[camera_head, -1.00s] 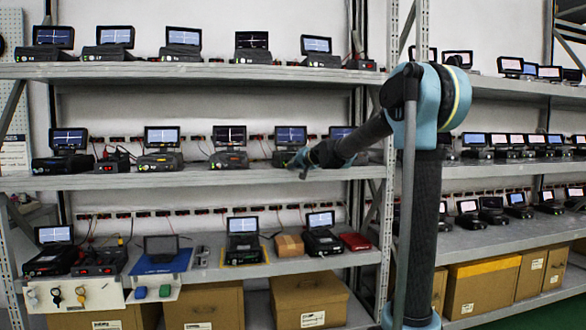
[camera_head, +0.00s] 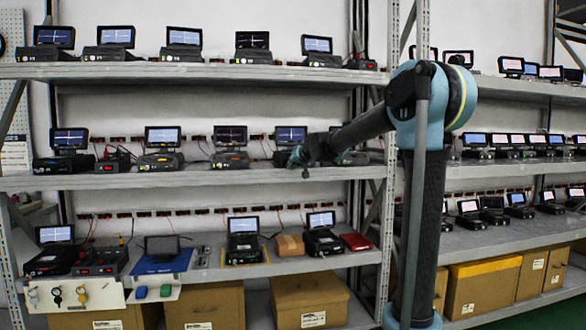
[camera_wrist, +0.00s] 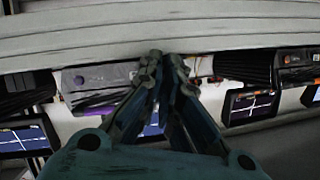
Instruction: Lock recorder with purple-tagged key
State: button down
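Several recorders with small screens stand on the shelves; one recorder (camera_head: 290,138) on the middle shelf is just behind my gripper (camera_head: 301,160). I cannot tell which recorder the task means. In the wrist view my gripper (camera_wrist: 166,60) has its fingertips together, with no held object visible.
A blue mat (camera_head: 178,262) with a dark-screened device lies on the lower shelf. A small brown box (camera_head: 289,245) and a red case (camera_head: 355,241) are at the right of that shelf. A metal rack post (camera_head: 389,200) stands beside my arm. Cardboard boxes (camera_head: 308,300) fill the bottom.

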jog(key=n+h, duration=0.1)
jog(key=n, duration=0.1)
jog(key=n+t+h, duration=0.1)
jog(key=n+h, duration=0.1)
jog(key=n, duration=0.1)
jog(key=n+t+h, duration=0.1)
jog(key=n+h, duration=0.1)
jog(key=n, duration=0.1)
jog(key=shift+s+a+f, duration=0.1)
jog(key=shift+s+a, duration=0.05)
jog(key=shift+a, duration=0.2)
jog(key=shift+n, duration=0.4)
dwell(0.5)
jog(key=c, duration=1.8)
grip_release()
jog(key=shift+s, duration=0.1)
jog(key=v, duration=1.1)
jog(key=shift+s+a+f, duration=0.1)
jog(key=shift+s+f, duration=0.1)
jog(key=shift+s, duration=0.2)
